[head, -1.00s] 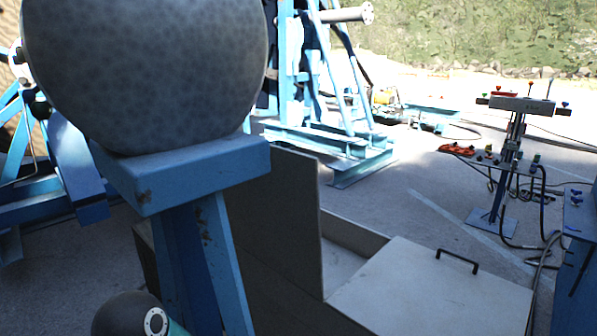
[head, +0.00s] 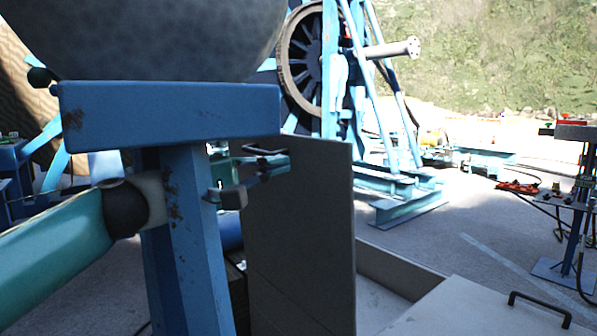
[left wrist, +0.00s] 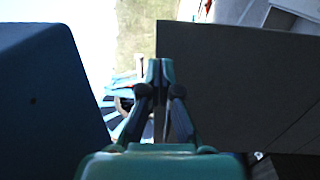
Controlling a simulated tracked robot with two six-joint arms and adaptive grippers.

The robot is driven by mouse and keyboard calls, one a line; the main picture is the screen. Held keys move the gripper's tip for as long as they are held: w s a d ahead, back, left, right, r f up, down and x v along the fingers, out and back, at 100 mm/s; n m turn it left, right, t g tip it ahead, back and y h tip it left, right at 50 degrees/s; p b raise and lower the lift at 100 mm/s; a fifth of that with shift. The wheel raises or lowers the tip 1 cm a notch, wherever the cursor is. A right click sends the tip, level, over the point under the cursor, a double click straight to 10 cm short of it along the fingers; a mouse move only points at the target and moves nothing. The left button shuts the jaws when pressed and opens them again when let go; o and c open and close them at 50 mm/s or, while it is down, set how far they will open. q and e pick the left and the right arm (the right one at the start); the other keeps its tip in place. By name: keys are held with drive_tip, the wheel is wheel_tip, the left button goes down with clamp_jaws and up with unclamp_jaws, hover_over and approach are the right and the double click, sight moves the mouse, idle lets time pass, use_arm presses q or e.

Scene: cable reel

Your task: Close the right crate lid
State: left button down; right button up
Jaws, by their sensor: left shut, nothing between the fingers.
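A grey crate lid panel (head: 310,240) stands upright in the middle of the head view, and its dark face fills the right of the left wrist view (left wrist: 245,95). A second, flat grey lid (head: 465,312) with a black handle (head: 540,305) lies at the lower right, beside an open part of the crate (head: 400,272). My left gripper (head: 286,162) is shut and empty, close to the upper left part of the upright panel; contact cannot be told. In the left wrist view its fingertips (left wrist: 158,66) overlap the panel's left edge. My right gripper is not in view.
A rusty blue stand (head: 170,115) with a large grey rounded body (head: 150,35) on top hides part of my left arm. A blue reel frame (head: 400,200) stands behind. A control stand (head: 570,190) is at right. Paved ground between them is open.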

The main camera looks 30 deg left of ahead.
sight(341, 147)
use_arm(q)
drive_tip(key=p+x, duration=0.1)
drive_tip(key=x, duration=0.2)
drive_tip(key=p+x, duration=0.1)
drive_tip(key=x, duration=0.3)
drive_tip(key=p+x, duration=0.1)
drive_tip(key=x, duration=0.3)
drive_tip(key=shift+w+a, duration=0.25)
drive_tip(key=shift+a, duration=0.15)
drive_tip(key=shift+w+d+y, duration=0.3)
drive_tip(key=shift+w, duration=0.35)
